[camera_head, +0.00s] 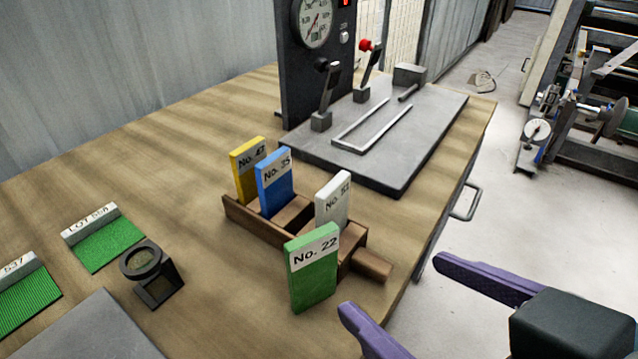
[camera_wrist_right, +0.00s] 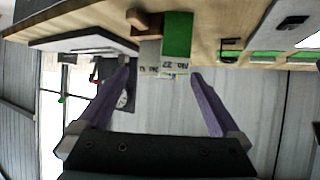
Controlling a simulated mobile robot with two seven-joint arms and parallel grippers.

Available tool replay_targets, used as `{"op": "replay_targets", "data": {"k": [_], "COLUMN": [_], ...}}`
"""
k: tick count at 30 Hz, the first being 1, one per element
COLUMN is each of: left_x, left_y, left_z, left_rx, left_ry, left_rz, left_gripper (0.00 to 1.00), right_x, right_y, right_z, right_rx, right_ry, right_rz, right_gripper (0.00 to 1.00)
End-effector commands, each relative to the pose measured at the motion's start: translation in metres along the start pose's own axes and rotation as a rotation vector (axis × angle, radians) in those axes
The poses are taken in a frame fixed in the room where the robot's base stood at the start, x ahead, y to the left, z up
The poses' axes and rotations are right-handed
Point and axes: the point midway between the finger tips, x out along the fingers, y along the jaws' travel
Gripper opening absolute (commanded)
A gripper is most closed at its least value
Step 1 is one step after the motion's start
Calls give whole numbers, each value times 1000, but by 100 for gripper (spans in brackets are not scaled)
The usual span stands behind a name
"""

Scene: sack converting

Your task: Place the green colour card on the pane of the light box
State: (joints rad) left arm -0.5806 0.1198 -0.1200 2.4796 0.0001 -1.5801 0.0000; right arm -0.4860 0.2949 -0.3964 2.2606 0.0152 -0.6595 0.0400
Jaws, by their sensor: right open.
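The green colour card (camera_head: 313,279), labelled "No. 22", stands upright at the near end of the brown wooden rack (camera_head: 252,222). I cannot tell whether its lower edge sits in a slot. My right gripper (camera_head: 392,286) is open and empty, to the right of the card and apart from it, its purple fingers pointing toward the rack. In the right wrist view the green card (camera_wrist_right: 177,36) shows upside down beyond the fingertips (camera_wrist_right: 160,68). A grey flat panel (camera_head: 85,335) is cut off at the bottom left; I cannot tell if it is the light box's pane. My left gripper is out of view.
Yellow (camera_head: 246,170), blue (camera_head: 274,182) and white (camera_head: 332,201) cards stand in the rack. A black magnifier stand (camera_head: 152,274) and green swatches (camera_head: 108,243) lie left. A grey press plate (camera_head: 380,140) with levers and a gauge stands behind. The table's edge is right.

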Motion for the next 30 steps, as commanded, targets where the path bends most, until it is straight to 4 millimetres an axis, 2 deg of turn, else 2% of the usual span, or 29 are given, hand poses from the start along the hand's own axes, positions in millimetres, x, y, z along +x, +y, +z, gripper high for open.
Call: {"op": "replay_targets", "data": {"k": [1,4,8,15,20,27,30], "left_x": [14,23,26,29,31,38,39], "left_y": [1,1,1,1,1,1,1], "left_z": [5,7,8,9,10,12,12], "left_rx": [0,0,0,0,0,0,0], "left_ry": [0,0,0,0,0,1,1], "left_rz": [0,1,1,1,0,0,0], "left_gripper": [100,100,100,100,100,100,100], "right_x": [9,15,22,55,69,105,111], "right_y": [-6,-17,-24,-27,-28,-31,-32], "right_z": [6,1,-5,-13,-15,-19,-20], "right_rx": [-11,-25,-29,-28,-28,-29,-29], "right_ry": [46,130,180,183,181,182,181], "right_rz": [-21,-57,-77,-77,-77,-77,-77], "right_gripper": [100,100,100,100,100,100,100]}}
